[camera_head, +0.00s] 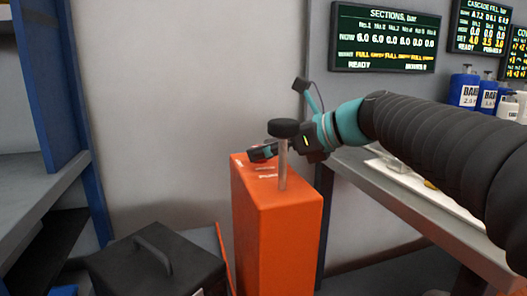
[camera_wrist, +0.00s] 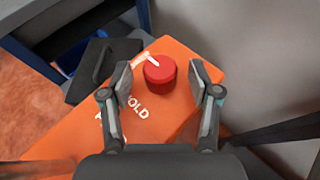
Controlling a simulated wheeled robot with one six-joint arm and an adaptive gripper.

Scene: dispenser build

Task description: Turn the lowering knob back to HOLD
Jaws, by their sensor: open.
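The lowering knob (camera_wrist: 160,73) is a red round knob on top of an orange cabinet (camera_head: 277,235). My gripper (camera_wrist: 161,76) is open, with one finger on each side of the knob and gaps showing. In the head view my gripper (camera_head: 262,152) is over the cabinet top and the knob is not clearly visible. More lettering is partly hidden by the left finger.
A dark case with a handle (camera_head: 155,262) is at lower left. A workbench (camera_head: 400,205) is to the right, and blue-framed shelving (camera_head: 88,130) is at left.

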